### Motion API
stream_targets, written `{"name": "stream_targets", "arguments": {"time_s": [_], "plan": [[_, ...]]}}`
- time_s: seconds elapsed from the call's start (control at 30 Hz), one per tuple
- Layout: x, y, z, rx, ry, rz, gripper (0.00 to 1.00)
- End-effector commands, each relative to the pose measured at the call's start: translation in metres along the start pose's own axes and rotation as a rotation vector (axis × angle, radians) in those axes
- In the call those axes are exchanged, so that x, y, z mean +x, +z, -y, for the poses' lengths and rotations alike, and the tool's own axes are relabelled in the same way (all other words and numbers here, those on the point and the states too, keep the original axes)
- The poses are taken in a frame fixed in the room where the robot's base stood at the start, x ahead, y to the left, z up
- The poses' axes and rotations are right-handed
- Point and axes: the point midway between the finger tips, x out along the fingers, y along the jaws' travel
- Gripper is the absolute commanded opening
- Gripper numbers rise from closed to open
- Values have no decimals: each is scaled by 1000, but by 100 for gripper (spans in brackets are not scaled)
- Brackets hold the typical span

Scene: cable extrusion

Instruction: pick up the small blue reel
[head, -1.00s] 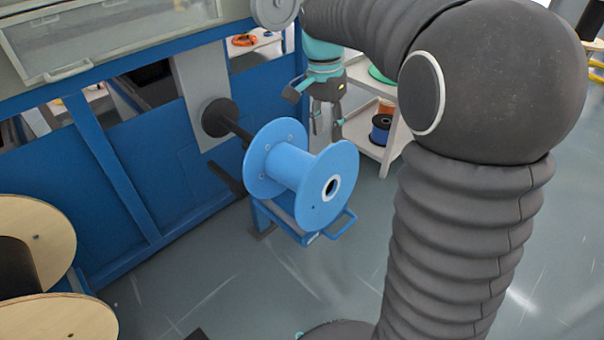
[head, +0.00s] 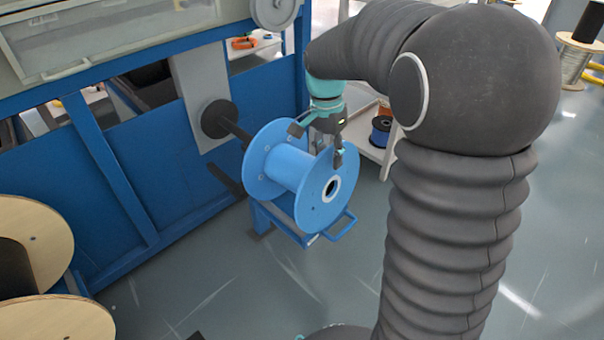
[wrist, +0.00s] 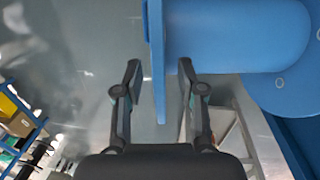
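In the wrist view my gripper (wrist: 160,75) is open, with a finger on either side of the blue reel's flange (wrist: 158,60), seen edge-on. Gaps show between the flange and both fingers. The reel's barrel (wrist: 220,35) lies to the right there.
The blue machine frame (head: 150,170) stands behind and left of the reel. A stand with a blue handle (head: 343,226) is below it. Wooden reels (head: 40,225) are at lower left. A shelf (head: 372,150) holds a small dark blue reel (head: 381,130).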

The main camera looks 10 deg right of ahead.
Motion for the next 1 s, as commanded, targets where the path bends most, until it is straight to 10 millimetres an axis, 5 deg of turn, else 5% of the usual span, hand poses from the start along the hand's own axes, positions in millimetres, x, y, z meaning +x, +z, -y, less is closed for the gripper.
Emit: {"name": "stream_targets", "arguments": {"time_s": [0.03, 0.17, 0.67, 1.0], "plan": [[0, 0, 0, 0, 0, 0, 32], [0, 0, 0, 0, 0, 0, 0], [-2, 0, 0, 0, -2, -1, 0], [-27, 0, -3, 0, -2, -2, 0]]}}
